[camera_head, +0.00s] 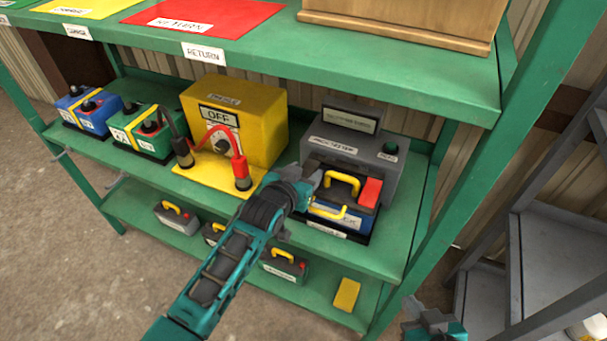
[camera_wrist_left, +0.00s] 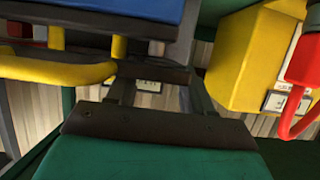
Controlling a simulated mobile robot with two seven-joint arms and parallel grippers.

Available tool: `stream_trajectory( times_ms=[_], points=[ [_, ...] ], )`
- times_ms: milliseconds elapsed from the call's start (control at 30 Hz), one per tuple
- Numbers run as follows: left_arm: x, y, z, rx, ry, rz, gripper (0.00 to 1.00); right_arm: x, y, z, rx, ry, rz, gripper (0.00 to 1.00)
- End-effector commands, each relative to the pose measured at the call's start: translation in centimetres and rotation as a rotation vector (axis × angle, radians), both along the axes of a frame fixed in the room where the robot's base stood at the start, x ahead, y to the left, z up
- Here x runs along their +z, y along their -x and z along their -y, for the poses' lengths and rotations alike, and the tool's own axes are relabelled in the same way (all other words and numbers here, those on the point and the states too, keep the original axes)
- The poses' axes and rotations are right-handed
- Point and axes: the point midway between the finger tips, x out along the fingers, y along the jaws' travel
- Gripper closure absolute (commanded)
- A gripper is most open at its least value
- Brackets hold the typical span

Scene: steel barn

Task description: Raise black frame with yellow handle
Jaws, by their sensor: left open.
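The grey tester box (camera_head: 362,150) stands at the right end of the middle shelf. A dark frame with a yellow handle (camera_head: 343,178) sits at its front. Contact cannot be told. My right gripper (camera_head: 420,312) is low at the right; its jaws are unclear.
A yellow box marked OFF (camera_head: 262,125) with red and black clamps stands left of the tester. Blue (camera_head: 88,108) and green (camera_head: 142,130) batteries stand further left. The upper shelf edge (camera_head: 380,90) overhangs, and a green post (camera_head: 470,190) rises at right.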

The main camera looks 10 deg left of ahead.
Motion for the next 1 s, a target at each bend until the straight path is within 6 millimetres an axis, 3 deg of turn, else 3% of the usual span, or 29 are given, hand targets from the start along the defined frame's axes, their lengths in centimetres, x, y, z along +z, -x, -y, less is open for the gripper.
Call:
stream_trajectory(
  times_ms=[167, 567, 600, 700, 1000],
  points=[
    [0.0, 0.0, 0.0, 0.000, 0.000, 0.000, 0.50, 0.0, 0.0, 0.0, 0.000, 0.000, 0.000, 1.00],
    [0.0, 0.0, 0.0, 0.000, 0.000, 0.000, 0.88, 0.0, 0.0, 0.0, 0.000, 0.000, 0.001, 1.00],
    [0.0, 0.0, 0.0, 0.000, 0.000, 0.000, 0.59, 0.0, 0.0, 0.0, 0.000, 0.000, 0.001, 1.00],
    [0.0, 0.0, 0.0, 0.000, 0.000, -0.001, 0.66, 0.0, 0.0, 0.0, 0.000, 0.000, 0.001, 1.00],
    [1.6, -0.3, 0.1, 0.000, 0.000, 0.001, 0.65, 1.7, -0.1, 0.0, -0.001, 0.000, 0.001, 1.00]
  ],
)
